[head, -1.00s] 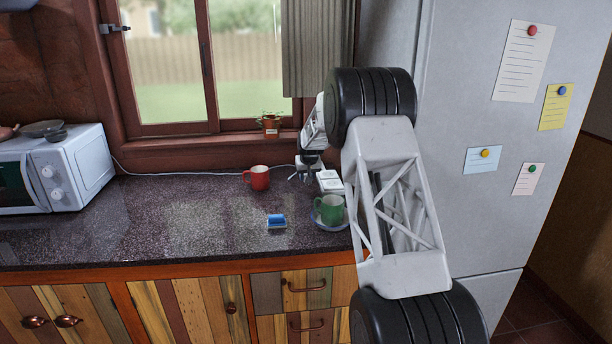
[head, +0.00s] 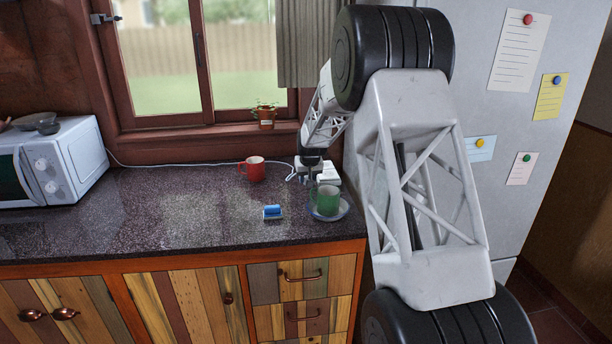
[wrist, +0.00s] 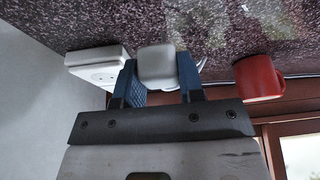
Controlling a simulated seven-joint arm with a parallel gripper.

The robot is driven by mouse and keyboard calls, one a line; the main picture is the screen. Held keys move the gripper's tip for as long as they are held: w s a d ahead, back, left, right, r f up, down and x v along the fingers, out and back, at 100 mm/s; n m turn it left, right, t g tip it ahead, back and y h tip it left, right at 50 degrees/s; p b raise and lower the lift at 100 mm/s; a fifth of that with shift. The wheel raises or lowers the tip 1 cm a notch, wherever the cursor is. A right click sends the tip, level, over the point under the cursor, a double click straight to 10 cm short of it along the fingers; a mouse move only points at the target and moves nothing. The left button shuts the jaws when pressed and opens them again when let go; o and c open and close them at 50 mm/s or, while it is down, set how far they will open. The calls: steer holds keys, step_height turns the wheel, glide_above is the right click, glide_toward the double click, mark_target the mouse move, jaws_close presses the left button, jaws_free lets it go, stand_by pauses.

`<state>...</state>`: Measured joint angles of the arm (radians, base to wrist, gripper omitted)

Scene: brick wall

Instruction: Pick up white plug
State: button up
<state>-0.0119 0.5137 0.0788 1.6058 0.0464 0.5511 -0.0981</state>
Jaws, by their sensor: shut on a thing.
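The white plug (wrist: 157,66) sits between the two blue fingers of my gripper (wrist: 157,80) in the wrist view. My gripper is shut on it. In the head view my gripper (head: 312,178) points down at the back right of the counter, close to the white socket block (head: 328,171). The plug itself is too small to make out there. The socket block (wrist: 98,68) also shows left of the fingers in the wrist view. I cannot tell whether the plug touches the counter.
A red mug (head: 253,169) stands left of my gripper. A green mug (head: 326,201) on a saucer (head: 343,209) stands in front of it. A white cord (head: 190,165) runs along the wall.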

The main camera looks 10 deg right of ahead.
steer(key=shift+s, duration=0.55)
stand_by(0.4)
step_height(320, 180, up, 6)
glide_above(327, 173)
steer(key=shift+s+d+f+m, duration=0.1)
steer(key=shift+s+f+m, duration=0.1)
steer(key=shift+s+m, duration=0.25)
steer(key=shift+f, duration=0.2)
steer(key=shift+f, duration=2.55)
steer(key=shift+f, duration=0.85)
stand_by(2.1)
